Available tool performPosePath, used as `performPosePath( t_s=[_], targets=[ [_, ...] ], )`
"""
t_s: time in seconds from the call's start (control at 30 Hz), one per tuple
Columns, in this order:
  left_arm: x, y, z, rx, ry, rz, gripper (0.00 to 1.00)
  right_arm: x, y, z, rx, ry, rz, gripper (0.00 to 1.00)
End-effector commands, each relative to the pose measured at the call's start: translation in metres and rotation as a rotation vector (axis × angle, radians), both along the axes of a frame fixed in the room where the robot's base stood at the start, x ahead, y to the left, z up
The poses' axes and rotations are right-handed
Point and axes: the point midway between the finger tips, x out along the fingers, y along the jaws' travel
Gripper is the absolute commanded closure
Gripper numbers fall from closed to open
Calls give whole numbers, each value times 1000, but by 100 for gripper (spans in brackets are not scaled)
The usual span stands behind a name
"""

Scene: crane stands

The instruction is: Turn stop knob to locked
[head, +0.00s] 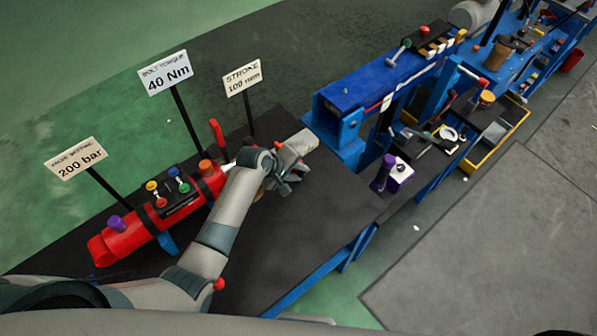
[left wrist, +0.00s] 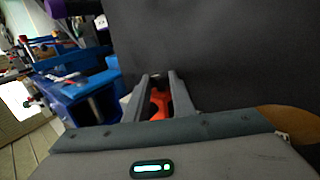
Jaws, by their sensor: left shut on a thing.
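My left gripper (head: 287,182) is over the dark bench top, near the right end of the red cylinder (head: 135,235). In the left wrist view its fingers (left wrist: 160,95) are closed around an orange-red part (left wrist: 159,103). I take this for the stop knob, but no label shows, and its turn position cannot be read. My gripper and forearm hide this spot in the head view. An orange knob (head: 206,167) and a red lever (head: 217,132) stand on the cylinder, left of the gripper. My right gripper is not in view.
Signs stand on posts behind the cylinder: "200 bar" (head: 77,158), "40 Nm" (head: 166,72) and "STROKE" (head: 242,78). A blue stand (head: 375,85) is at upper right. A purple-and-white item (head: 399,175) sits right of the bench. The bench top (head: 290,235) in front is clear.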

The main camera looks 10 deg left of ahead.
Motion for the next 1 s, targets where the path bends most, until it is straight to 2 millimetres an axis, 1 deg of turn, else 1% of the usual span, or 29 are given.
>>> performPosePath(
  t_s=[0.27,0.57,0.8,1.0],
  targets=[
    [5,-5,5,113,110,-1,100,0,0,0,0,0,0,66],
    [10,-10,8,301,301,-1,100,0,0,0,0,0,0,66],
    [12,-13,6,435,436,-1,100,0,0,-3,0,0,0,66],
    [14,-14,5,506,505,-2,100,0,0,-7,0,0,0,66]
  ],
)
